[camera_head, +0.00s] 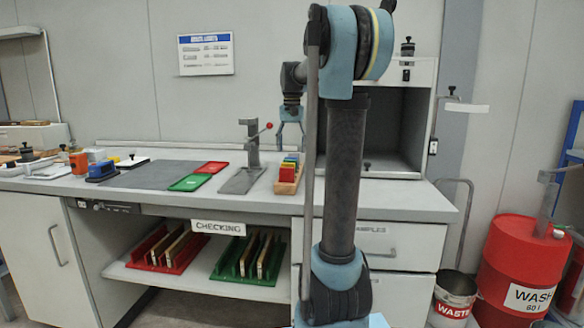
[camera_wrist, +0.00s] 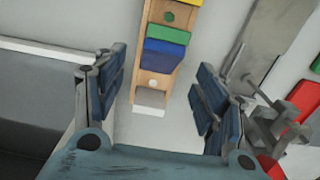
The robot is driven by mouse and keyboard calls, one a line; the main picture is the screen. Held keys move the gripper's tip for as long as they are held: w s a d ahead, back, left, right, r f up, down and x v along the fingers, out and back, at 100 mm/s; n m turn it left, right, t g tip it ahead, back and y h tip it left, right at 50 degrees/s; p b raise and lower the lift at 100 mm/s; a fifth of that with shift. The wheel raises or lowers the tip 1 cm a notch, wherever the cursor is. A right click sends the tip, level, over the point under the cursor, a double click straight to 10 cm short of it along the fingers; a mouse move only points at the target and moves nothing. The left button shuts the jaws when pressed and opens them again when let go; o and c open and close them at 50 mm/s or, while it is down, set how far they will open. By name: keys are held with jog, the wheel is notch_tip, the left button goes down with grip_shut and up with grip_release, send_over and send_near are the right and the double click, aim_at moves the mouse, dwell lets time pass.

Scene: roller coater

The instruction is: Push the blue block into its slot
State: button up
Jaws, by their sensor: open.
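The blue block (camera_wrist: 162,55) sits in a wooden rack (camera_wrist: 152,84) in the wrist view, beside a green block (camera_wrist: 169,35). I cannot tell how deep it is in its slot. In the head view the rack (camera_head: 286,188) stands on the bench, with red, yellow and green blocks toward its front; the blue block is small at the back. My gripper (camera_head: 290,130) is above the rack. In the wrist view my gripper (camera_wrist: 160,85) is open, its fingers apart on either side of the rack, holding nothing.
A grey stand with a red-knobbed lever (camera_head: 252,150) is left of the rack. An open cabinet (camera_head: 395,130) stands to the right.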

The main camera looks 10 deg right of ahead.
aim_at(292, 159)
jog(key=shift+w+f, duration=0.15)
jog(key=shift+f, duration=2.65)
jog(key=shift+c, duration=0.2)
jog(key=c, duration=1.2)
jog(key=shift+o, duration=0.2)
jog(key=shift+r, duration=0.15)
